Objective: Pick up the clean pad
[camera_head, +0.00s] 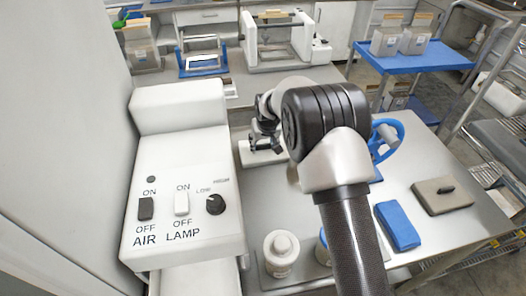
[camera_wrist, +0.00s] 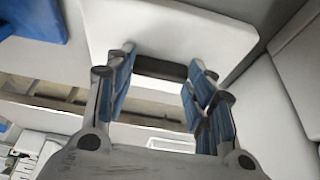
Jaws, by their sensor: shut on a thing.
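My gripper (camera_head: 262,138) is partly hidden behind my arm in the head view, close above a white block (camera_head: 262,157) on the bench. In the wrist view, my gripper (camera_wrist: 160,80) has its blue-lined fingers on both sides of a dark bar-shaped handle (camera_wrist: 160,68) and is shut on it. The handle lies against a pale flat panel (camera_wrist: 170,32). A blue pad (camera_head: 398,225) lies flat on the bench at the right, away from my gripper. No label shows which pad is clean.
A white control box (camera_head: 180,180) with AIR and LAMP switches stands at the left. A lidded white jar (camera_head: 281,256) stands at the front. A blue ring-shaped thing (camera_head: 387,138) is behind my arm. A blue shelf (camera_head: 415,62) holds containers. Bare bench (camera_head: 440,237) shows near the pads.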

